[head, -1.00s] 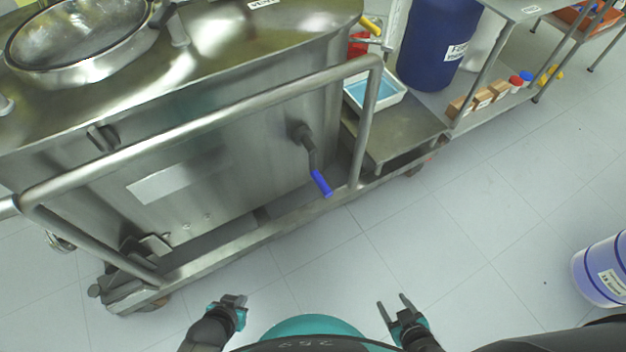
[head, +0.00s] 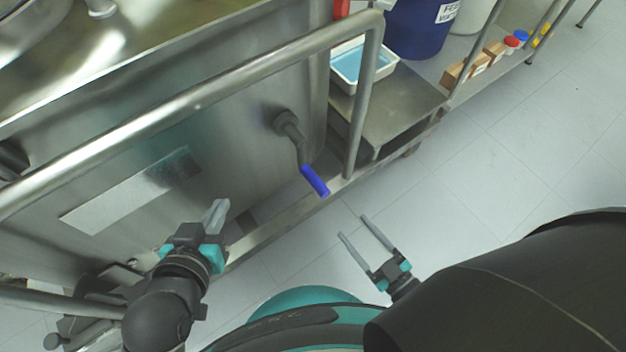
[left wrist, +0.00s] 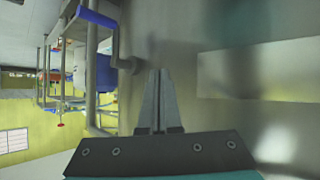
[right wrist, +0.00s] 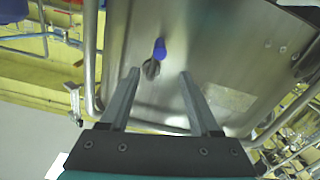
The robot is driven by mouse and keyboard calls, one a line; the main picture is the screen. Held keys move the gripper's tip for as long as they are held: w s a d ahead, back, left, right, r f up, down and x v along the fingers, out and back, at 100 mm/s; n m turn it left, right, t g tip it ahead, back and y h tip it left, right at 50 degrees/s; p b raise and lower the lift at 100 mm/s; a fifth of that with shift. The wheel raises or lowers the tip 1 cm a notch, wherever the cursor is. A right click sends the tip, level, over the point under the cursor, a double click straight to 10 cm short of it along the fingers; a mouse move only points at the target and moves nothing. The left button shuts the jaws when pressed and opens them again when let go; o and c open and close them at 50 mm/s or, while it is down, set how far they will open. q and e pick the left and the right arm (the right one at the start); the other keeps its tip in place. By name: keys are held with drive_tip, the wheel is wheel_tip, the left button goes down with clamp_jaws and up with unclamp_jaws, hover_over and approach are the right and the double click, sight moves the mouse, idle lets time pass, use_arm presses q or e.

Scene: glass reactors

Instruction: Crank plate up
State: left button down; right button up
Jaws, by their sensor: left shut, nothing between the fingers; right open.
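The crank is a metal arm (head: 300,146) on the side of the steel reactor cart, with a blue handle (head: 315,181) hanging down and to the right. The handle also shows in the left wrist view (left wrist: 97,18) and in the right wrist view (right wrist: 160,49). My left gripper (head: 217,214) is shut and empty, left of and below the crank, in front of the steel side panel. My right gripper (head: 352,227) is open and empty, below and right of the handle, apart from it. In the right wrist view the handle appears between and beyond the open fingers.
A steel rail (head: 190,103) runs across the cart's front and bends down at a post (head: 362,110) right of the crank. A low shelf (head: 400,105) holds a white tray with blue inside. A blue drum (head: 418,28) stands behind. The floor at right is clear.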

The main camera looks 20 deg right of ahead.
sight(318, 186)
drive_tip(key=b+x, duration=0.2)
drive_tip(key=x, duration=1)
drive_tip(key=shift+f, duration=0.1)
use_arm(q)
drive_tip(key=shift+s+d+r+n+t+h+b, duration=0.15)
drive_tip(key=shift+d+r+t+h, duration=0.3)
drive_tip(key=shift+d+t, duration=0.35)
drive_tip(key=shift+s+d+r+n+t+h+b, duration=0.15)
drive_tip(key=shift+d+r+t+h, duration=0.3)
drive_tip(key=shift+t, duration=0.55)
drive_tip(key=shift+s+d+r+n+t+h+b, duration=0.1)
drive_tip(key=shift+d+r+n+t+h+b, duration=0.15)
drive_tip(key=shift+d+r+t, duration=0.55)
use_arm(e)
drive_tip(key=shift+x, duration=1.4)
use_arm(q)
drive_tip(key=shift+a+f, duration=0.1)
drive_tip(key=shift+f, duration=0.1)
use_arm(e)
drive_tip(key=shift+c, duration=0.2)
clamp_jaws()
